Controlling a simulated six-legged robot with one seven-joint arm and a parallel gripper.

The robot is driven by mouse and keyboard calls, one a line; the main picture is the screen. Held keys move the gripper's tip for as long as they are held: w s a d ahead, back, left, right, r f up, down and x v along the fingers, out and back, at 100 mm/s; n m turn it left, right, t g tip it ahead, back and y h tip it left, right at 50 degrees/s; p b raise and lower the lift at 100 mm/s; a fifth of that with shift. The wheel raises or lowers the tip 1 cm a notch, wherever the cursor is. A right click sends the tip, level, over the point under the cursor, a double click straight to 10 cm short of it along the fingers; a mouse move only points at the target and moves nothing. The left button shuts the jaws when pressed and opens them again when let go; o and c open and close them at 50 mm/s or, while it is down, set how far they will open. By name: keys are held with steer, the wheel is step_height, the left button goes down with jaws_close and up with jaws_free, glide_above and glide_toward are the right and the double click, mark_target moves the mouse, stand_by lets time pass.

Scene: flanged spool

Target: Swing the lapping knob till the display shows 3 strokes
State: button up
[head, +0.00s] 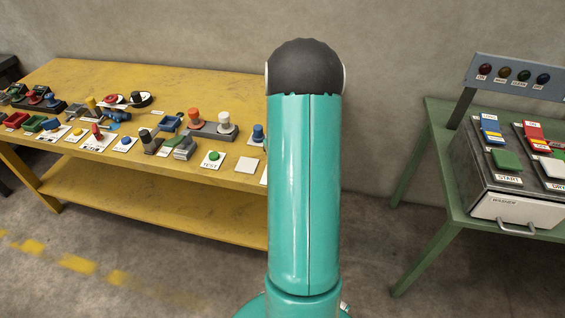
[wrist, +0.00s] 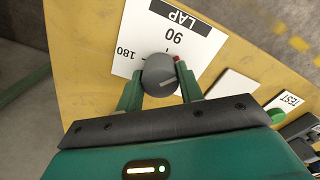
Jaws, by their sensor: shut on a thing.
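My gripper (wrist: 160,88) is shut on the knob, one green finger on each side. A small red mark shows just right of the knob's top. In the head view my teal arm hides the knob and my gripper. I cannot make out a stroke display in either view.
The yellow bench (head: 150,82) carries several knobs, buttons and spools, with a green TEST button (head: 213,156) and a blank white plate (head: 247,165) near my arm. A green table (head: 445,190) with a washer box (head: 515,205) stands at right. Concrete floor lies between them.

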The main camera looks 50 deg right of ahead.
steer(key=m, duration=0.5)
steer(key=shift+m, duration=2.5)
steer(key=o, duration=1)
steer(key=shift+r, duration=0.1)
step_height(320, 180, up, 14)
